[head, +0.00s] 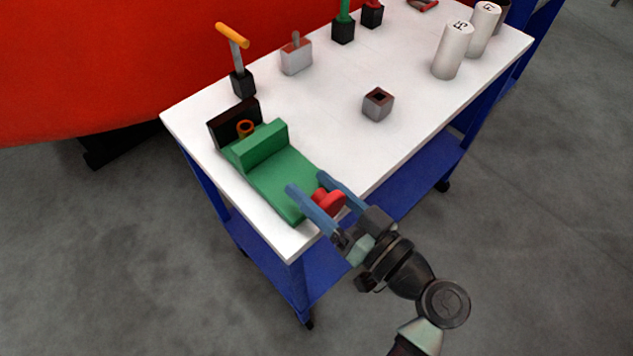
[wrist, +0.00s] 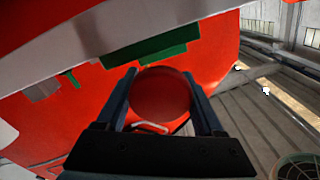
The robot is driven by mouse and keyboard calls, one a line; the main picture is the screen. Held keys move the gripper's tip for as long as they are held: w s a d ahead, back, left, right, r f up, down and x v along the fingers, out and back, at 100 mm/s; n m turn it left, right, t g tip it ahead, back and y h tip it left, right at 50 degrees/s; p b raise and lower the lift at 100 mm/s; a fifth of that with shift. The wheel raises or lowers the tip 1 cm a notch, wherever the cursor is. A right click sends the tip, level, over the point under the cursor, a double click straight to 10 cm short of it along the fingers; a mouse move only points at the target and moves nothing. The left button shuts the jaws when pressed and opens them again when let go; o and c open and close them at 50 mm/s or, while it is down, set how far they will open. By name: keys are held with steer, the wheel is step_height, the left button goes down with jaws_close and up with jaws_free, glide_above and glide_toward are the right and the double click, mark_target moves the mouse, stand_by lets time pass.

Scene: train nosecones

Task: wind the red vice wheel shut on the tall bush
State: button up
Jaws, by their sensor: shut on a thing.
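The green vice (head: 280,178) sits at the near left corner of the white table top. Its red wheel (head: 331,200) is at its near right end and also shows in the wrist view (wrist: 161,96), between my fingers. My gripper (head: 306,187) is shut on the red wheel, one blue finger on each side. The tall bush (head: 246,128), an orange-brown tube, stands between the dark back jaw (head: 233,121) and the green moving jaw (head: 262,145). Whether the jaws touch the bush is hidden by the green jaw.
A grey square block (head: 377,104) with a dark hole stands right of the vice. An orange-handled tool (head: 238,60) in a black block and a light grey block (head: 296,56) stand behind. White cylinders (head: 453,50) stand at the far right. Table between is clear.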

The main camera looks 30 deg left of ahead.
steer(key=shift+m+p, duration=0.7)
steer(key=shift+m, duration=0.8)
steer(key=o, duration=1.3)
steer(key=shift+d+f, duration=0.1)
